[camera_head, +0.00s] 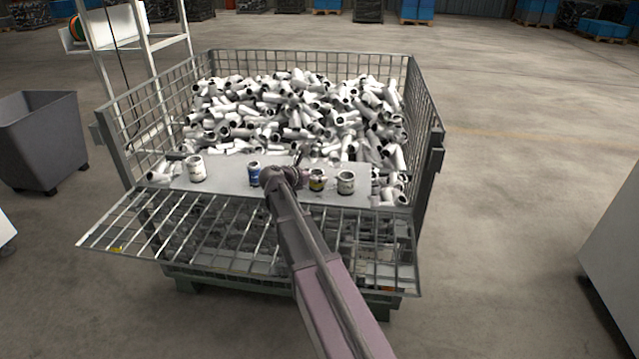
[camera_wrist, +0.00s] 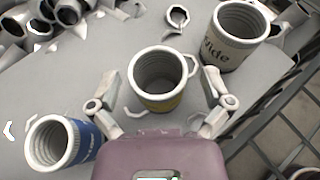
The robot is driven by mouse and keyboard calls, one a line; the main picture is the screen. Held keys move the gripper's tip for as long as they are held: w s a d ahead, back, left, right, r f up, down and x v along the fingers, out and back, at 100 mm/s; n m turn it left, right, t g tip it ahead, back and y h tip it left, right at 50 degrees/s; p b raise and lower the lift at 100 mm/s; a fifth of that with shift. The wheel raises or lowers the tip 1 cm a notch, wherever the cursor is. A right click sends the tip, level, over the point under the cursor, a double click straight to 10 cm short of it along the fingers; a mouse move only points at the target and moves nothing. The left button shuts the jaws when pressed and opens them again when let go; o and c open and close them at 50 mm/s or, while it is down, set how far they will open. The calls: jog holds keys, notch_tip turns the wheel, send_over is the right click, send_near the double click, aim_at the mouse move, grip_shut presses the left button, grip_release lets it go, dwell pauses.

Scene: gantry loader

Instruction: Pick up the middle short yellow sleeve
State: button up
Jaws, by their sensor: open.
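The short yellow sleeve (camera_head: 317,180) stands upright on a grey board (camera_head: 225,178), between a blue sleeve (camera_head: 254,173) and a whitish sleeve (camera_head: 346,183). In the wrist view the yellow sleeve (camera_wrist: 158,82) shows its pale rim and hollow ribbed inside, with a little yellow low on its side. My gripper (camera_wrist: 162,82) is open, with one finger to each side of this sleeve in the picture. I cannot tell how far the fingertips are above it. The blue sleeve (camera_wrist: 62,143) is at lower left and the whitish lettered sleeve (camera_wrist: 240,45) at upper right.
A mesh crate (camera_head: 423,110) holds a heap of white pipe pieces (camera_head: 300,100) behind the board. Its front mesh flap (camera_head: 130,222) is folded down. Another white sleeve (camera_head: 196,170) stands at the board's left. A grey bin (camera_head: 42,140) stands left of the crate.

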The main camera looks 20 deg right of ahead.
jog(key=shift+w+d+f, duration=0.1)
jog(key=shift+d+f, duration=0.05)
jog(key=shift+d, duration=0.2)
dwell(0.3)
jog(key=c, duration=1.3)
